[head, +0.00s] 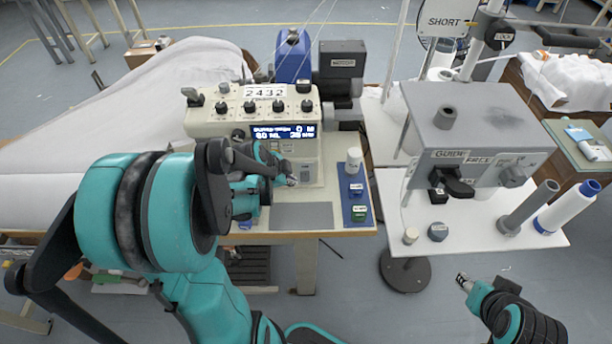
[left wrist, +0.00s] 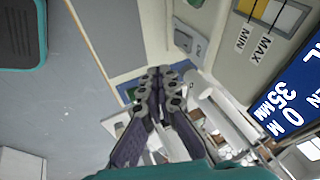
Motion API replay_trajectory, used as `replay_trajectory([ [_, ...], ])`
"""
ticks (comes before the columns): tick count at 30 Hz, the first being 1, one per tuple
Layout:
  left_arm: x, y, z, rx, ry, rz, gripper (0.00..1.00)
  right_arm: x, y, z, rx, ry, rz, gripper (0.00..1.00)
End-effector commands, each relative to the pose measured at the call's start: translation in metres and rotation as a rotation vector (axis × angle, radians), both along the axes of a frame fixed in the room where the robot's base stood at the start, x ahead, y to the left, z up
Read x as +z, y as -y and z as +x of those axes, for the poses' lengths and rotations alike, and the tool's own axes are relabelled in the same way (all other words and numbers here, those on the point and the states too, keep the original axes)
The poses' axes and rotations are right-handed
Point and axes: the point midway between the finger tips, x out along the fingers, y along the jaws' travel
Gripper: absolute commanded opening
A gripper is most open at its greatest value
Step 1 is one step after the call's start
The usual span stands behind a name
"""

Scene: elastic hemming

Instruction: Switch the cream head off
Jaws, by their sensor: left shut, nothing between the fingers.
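The cream head (head: 208,122) is a sewing machine head on the table at the centre of the head view. It has a row of black knobs, a 2432 label and a lit blue display (head: 283,131). My left gripper (head: 291,181) is shut and empty at the lower front of the head. In the left wrist view, its fingertips (left wrist: 160,72) are close to a small grey switch-like plate (left wrist: 192,42) on the cream panel; contact cannot be told. My right gripper (head: 463,279) is low at the right, away from the head, too small to judge.
A blue strip (head: 347,207) with a few small labelled pieces lies right of the head. A grey machine marked GUIDE (head: 455,115) stands on a white table (head: 400,229) farther right. White fabric (head: 130,110) covers the table at left. Grey floor lies between the tables.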

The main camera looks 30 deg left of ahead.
Motion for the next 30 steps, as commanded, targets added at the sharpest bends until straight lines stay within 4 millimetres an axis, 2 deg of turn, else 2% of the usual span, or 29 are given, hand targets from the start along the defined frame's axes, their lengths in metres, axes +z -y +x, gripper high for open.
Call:
replay_trajectory([
  [8, -0.008, 0.001, 0.004, 0.000, 0.000, 0.000, 0.00, -0.005, 0.000, 0.000, 0.000, 0.000, 0.000, 0.40],
  [22, -0.089, 0.008, 0.052, 0.000, 0.000, 0.000, 0.00, -0.042, 0.000, 0.000, 0.000, 0.000, 0.000, 0.40],
  [30, -0.099, -0.008, 0.078, 0.002, -0.001, 0.000, 0.00, -0.049, 0.000, 0.000, 0.000, 0.000, 0.000, 0.40],
])
